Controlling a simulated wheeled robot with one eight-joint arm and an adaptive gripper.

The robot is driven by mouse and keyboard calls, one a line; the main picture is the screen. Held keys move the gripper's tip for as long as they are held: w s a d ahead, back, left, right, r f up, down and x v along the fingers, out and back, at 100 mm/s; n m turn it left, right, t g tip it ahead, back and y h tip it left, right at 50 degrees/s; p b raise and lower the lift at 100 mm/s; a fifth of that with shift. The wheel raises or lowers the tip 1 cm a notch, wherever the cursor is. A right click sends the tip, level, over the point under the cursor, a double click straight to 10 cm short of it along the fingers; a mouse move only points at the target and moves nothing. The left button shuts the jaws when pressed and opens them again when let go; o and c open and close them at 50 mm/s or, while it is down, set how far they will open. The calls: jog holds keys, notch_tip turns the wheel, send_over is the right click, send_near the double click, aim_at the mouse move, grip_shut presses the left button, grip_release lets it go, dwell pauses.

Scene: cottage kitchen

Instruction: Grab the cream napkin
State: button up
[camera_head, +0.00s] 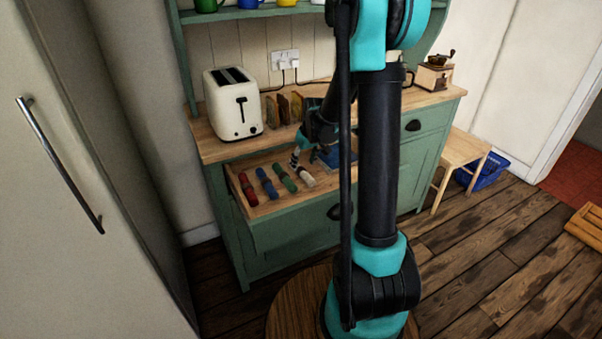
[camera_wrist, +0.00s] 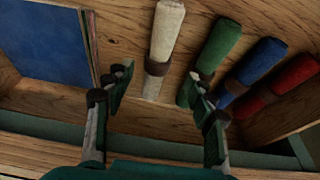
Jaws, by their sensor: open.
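The cream napkin (camera_wrist: 165,40) is rolled, with a brown ring around it, and lies in the open wooden drawer (camera_head: 263,209). In the head view the cream napkin (camera_head: 305,179) is the rightmost of the row of rolls. My gripper (camera_wrist: 158,90) is open in the wrist view, with the cream napkin's near end showing between its fingers, and the two look apart. The right finger is close to the green napkin (camera_wrist: 220,50); I cannot tell whether they touch. In the head view my gripper (camera_head: 297,160) is small and partly hidden by my arm.
Blue (camera_wrist: 250,75) and red (camera_wrist: 293,85) rolled napkins lie beyond the green one. A flat blue item (camera_wrist: 42,42) lies at the drawer's other side. A cream toaster (camera_head: 233,104) stands on the counter above the drawer. The drawer's front wall is close below my gripper.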

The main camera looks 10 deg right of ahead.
aim_at(302, 168)
jog(key=x, duration=0.4)
jog(key=shift+w, duration=0.3)
jog(key=shift+w+f, duration=0.15)
jog(key=shift+f, duration=0.45)
jog(key=c, duration=1.2)
jog(key=shift+r, duration=0.15)
jog(key=shift+c, duration=0.2)
